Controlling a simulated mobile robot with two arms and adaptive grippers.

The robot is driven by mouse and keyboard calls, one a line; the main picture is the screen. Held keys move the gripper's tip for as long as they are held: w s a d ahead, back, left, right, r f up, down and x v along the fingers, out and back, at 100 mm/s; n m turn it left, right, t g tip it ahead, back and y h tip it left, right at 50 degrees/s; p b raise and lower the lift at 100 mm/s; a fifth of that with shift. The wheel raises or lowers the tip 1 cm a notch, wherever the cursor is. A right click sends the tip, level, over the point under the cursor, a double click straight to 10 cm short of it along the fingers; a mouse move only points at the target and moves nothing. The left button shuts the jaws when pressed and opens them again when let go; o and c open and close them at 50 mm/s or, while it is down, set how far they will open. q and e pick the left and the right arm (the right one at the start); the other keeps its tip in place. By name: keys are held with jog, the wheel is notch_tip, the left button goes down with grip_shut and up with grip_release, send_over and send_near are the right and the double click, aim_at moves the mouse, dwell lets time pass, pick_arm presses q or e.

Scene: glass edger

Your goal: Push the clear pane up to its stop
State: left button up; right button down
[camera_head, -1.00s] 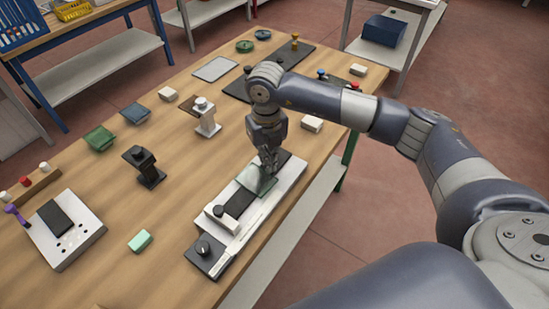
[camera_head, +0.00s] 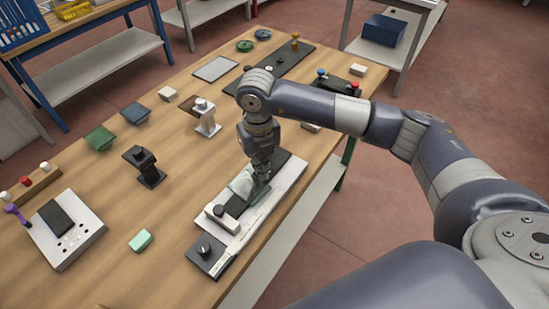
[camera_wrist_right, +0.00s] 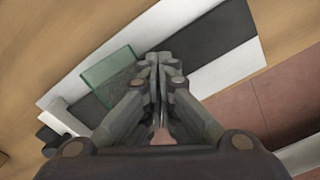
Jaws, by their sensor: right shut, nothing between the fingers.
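The clear pane (camera_head: 241,184), greenish and see-through, lies flat on the dark strip of the white edger bed (camera_head: 286,182). It also shows in the right wrist view (camera_wrist_right: 108,66), left of the fingers. My right gripper (camera_head: 263,183) is shut and empty, its fingertips low at the pane's far-right side; in the wrist view the fingertips (camera_wrist_right: 158,60) are beside the pane's edge. I cannot tell whether they touch it. A white block with a black knob (camera_head: 220,212), possibly the stop, sits down the bed; a short bare dark stretch shows before it. My left gripper is out of view.
A black post (camera_head: 146,168) and white post (camera_head: 205,120) stand to the left. A mint block (camera_head: 140,240) lies nearer, with bare wood around it.

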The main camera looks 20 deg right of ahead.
aim_at(248, 188)
jog(key=shift+s+a, duration=0.5)
jog(key=shift+a, duration=0.3)
jog(key=shift+s+a, duration=0.45)
jog(key=shift+a, duration=0.3)
jog(key=shift+s+a, duration=0.5)
jog(key=shift+a, duration=0.3)
jog(key=shift+w+d+r+p, duration=0.15)
jog(key=shift+r+p, duration=0.3)
jog(key=shift+r, duration=0.4)
jog(key=shift+w+d+r+p, duration=0.15)
jog(key=shift+r+p, duration=0.35)
jog(key=shift+r, duration=0.35)
jog(key=shift+w+d+r+p, duration=0.15)
jog(key=shift+r+p, duration=0.3)
jog(key=shift+r, duration=0.4)
jog(key=shift+s, duration=0.1)
